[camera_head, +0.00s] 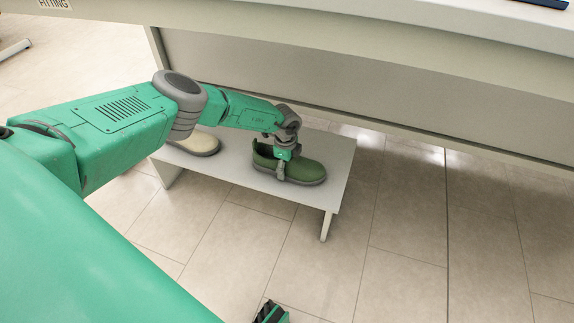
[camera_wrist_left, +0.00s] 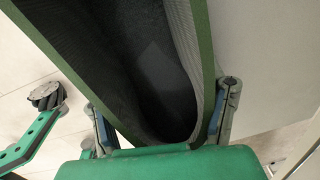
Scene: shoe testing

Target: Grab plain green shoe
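The plain green shoe (camera_head: 309,171) stands upright on a low white bench, its toe to the right in the head view. My left gripper (camera_head: 281,168) is down at it from above, with one finger visible against its near side. In the left wrist view the shoe's dark opening (camera_wrist_left: 160,75) fills the middle. The fingers of my left gripper (camera_wrist_left: 163,122) lie on either side of its green rim, very close to it. Whether they press on it is unclear. The far finger is hidden in the head view.
A cream shoe (camera_head: 199,147) with a grey sole sits on the bench (camera_head: 236,173) to the left, partly behind my arm. A large white counter (camera_head: 350,85) runs behind the bench. Open tiled floor (camera_head: 400,240) lies in front and to the right.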

